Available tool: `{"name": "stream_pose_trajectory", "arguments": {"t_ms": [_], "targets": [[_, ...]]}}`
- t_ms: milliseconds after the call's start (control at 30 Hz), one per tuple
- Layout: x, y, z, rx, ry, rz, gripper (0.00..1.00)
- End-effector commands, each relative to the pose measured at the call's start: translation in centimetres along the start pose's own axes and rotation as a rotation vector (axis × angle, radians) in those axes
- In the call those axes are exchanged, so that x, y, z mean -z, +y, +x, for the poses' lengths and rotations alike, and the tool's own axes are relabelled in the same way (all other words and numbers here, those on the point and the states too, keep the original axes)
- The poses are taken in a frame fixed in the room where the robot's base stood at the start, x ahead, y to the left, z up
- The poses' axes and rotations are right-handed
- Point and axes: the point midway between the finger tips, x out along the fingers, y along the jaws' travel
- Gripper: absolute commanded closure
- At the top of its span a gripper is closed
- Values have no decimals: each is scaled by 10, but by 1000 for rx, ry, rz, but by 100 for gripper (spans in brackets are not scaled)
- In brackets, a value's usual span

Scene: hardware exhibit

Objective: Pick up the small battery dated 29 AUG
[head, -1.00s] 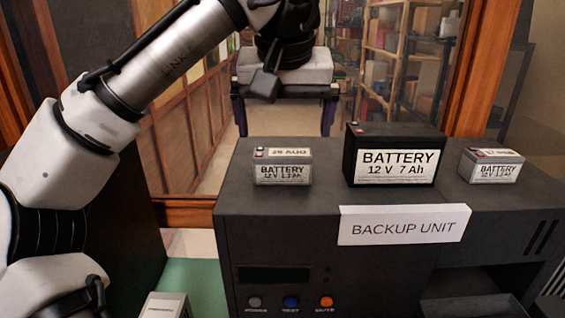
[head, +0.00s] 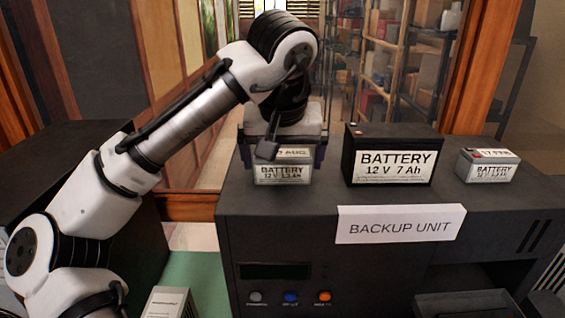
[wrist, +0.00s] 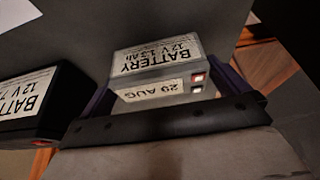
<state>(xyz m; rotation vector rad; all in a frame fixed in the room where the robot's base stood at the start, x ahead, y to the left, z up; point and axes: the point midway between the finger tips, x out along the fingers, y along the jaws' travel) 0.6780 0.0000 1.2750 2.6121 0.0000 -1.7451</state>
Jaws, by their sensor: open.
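The small battery dated 29 AUG (head: 283,174) stands upright at the left on top of the dark backup unit (head: 280,222). In the wrist view this battery (wrist: 158,58) appears upside down, with its 29 AUG label and red terminal cap readable. My gripper (head: 282,162) is open and lowered over it, one purple finger at each side. In the wrist view the fingers of my gripper (wrist: 168,90) flank the battery. Whether either finger touches it I cannot tell. The back of the battery is partly hidden by my gripper in the head view.
A larger black 12 V 7 Ah battery (head: 393,157) stands just right of the small one. Another small battery (head: 487,166) with a different date stands further right. A BACKUP UNIT sign (head: 400,224) is on the unit's front. A glass pane with a wooden frame stands behind.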

Motion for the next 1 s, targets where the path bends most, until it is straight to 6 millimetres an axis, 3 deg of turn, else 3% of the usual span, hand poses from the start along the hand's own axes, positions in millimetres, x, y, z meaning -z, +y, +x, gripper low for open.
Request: {"name": "stream_pose_trajectory", "arguments": {"t_ms": [67,467,767,1000], "targets": [[0,0,0,0,0,0,1],[0,0,0,0,0,-1,54],[2,0,-3,0,2,-2,54],[11,0,-27,-1,3,-2,54]]}}
